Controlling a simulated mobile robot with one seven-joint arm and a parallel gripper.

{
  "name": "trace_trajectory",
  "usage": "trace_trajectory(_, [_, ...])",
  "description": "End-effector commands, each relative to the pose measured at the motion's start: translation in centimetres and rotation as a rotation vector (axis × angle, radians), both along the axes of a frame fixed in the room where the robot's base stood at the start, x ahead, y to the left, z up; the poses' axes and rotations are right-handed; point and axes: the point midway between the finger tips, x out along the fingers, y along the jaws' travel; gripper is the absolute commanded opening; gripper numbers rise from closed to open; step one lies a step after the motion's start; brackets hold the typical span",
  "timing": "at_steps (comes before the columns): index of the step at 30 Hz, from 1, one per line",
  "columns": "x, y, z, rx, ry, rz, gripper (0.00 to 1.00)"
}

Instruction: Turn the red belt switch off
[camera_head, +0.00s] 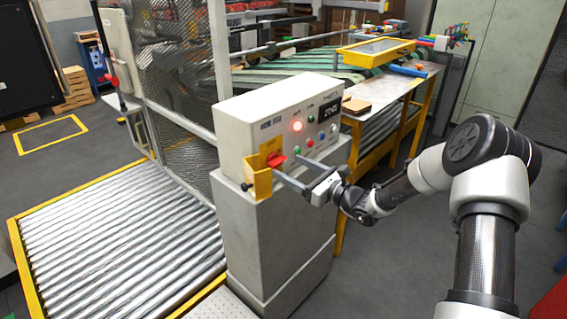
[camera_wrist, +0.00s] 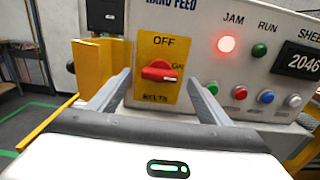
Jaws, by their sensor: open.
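The red belt switch (camera_wrist: 160,71) is a rotary knob on a yellow plate (camera_wrist: 158,94) marked OFF at the top and BELTS at the bottom. Its handle lies roughly level, with a white mark toward the right side of the plate. In the head view the red knob (camera_head: 276,159) shows on the front of the control box (camera_head: 240,117). My gripper (camera_head: 277,170) is open, its two fingers reaching toward the knob. In the wrist view the fingers (camera_wrist: 158,88) stand on either side of the plate, apart from the knob.
A lit red JAM lamp (camera_wrist: 227,44) and several buttons sit right of the switch. A yellow guard (camera_head: 258,180) juts out on its left. A roller conveyor (camera_head: 120,240) lies left of the grey pedestal (camera_head: 270,235). A workbench (camera_head: 390,95) stands behind.

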Motion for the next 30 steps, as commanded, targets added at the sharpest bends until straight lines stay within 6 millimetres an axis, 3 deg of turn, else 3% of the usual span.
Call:
trace_trajectory(6, [1.8, 2.4, 0.0, 0.000, 0.000, 0.002, 0.72])
trace_trajectory(18, [2.3, 3.0, 0.0, -0.001, 0.001, 0.000, 0.72])
trace_trajectory(26, [2.3, 3.0, 0.0, -0.001, 0.000, 0.000, 0.31])
trace_trajectory(30, [2.3, 3.0, -0.1, -0.004, -0.003, 0.000, 0.31])
